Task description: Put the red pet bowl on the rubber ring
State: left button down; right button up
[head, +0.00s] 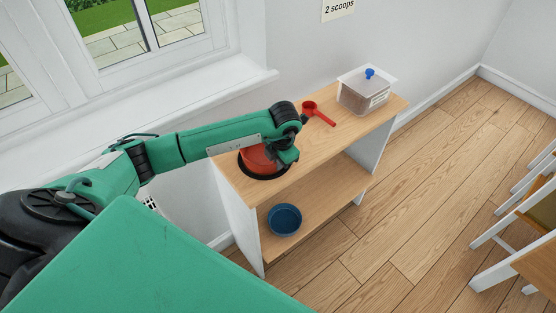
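The red pet bowl (256,160) is at the left end of the shelf unit's top. The black rubber ring (262,177) shows as a dark band around and under the bowl's near side. The bowl appears to sit on or just over it; I cannot tell whether it is fully seated. My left gripper (282,158) points down at the bowl's right side. It hides part of the rim, and its fingers are too small and covered to show whether they are open or shut on it. My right gripper is not in view.
A red scoop (320,114) lies behind, and a clear lidded food box (364,94) stands at the top's right end. A blue bowl (284,220) is on the lower shelf. A window sill runs behind.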

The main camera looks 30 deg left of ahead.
pick_arm(q)
jog(key=shift+f, duration=0.1)
jog(key=shift+f, duration=0.15)
jog(key=c, duration=1.6)
grip_release()
jog(key=shift+c, duration=0.2)
